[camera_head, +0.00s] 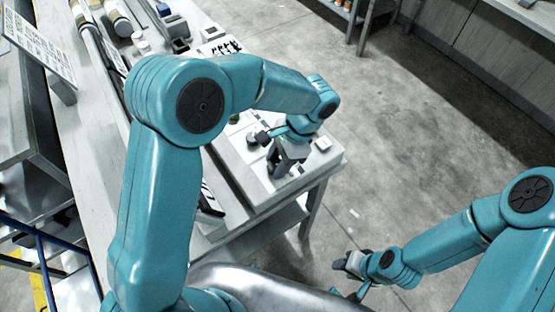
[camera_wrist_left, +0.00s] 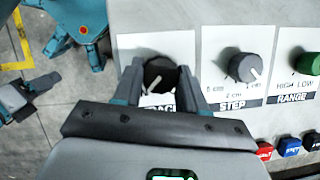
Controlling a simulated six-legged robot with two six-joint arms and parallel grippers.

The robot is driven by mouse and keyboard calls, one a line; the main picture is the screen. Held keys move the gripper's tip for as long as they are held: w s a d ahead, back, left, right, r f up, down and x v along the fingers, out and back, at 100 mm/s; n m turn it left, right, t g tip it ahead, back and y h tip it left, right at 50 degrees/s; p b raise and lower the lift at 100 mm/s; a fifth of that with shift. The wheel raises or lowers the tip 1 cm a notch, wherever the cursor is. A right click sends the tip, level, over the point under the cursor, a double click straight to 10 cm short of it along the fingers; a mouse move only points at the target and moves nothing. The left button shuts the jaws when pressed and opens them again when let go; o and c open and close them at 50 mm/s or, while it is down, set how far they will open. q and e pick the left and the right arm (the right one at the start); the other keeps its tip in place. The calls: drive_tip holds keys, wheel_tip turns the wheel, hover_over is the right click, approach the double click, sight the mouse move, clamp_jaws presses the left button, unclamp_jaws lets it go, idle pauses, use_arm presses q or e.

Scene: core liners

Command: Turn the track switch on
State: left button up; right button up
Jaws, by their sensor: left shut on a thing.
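The track switch is a dark round knob (camera_wrist_left: 158,72) on a white plate (camera_wrist_left: 128,48) of the grey panel. A pale pointer mark shows low on its face, and its label below is partly hidden by my gripper. My left gripper (camera_wrist_left: 160,82) has one finger on each side of this knob and is shut on it. In the head view my left gripper (camera_head: 287,158) reaches down onto the panel at the bench end, and the knob there is hard to make out. My right gripper (camera_head: 350,264) hangs over the floor, away from the panel; its jaws are too small to read.
Right of the track knob are a grey STEP knob (camera_wrist_left: 243,67) and a green RANGE knob (camera_wrist_left: 308,63). Red (camera_wrist_left: 264,150), blue (camera_wrist_left: 289,146) and black buttons sit below them. The long bench (camera_head: 88,165) holds tubes and small items.

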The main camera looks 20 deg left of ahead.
use_arm(q)
drive_tip(key=shift+r+m, duration=0.15)
drive_tip(key=shift+m, duration=0.15)
drive_tip(key=o, duration=1.1)
drive_tip(key=shift+c, duration=0.2)
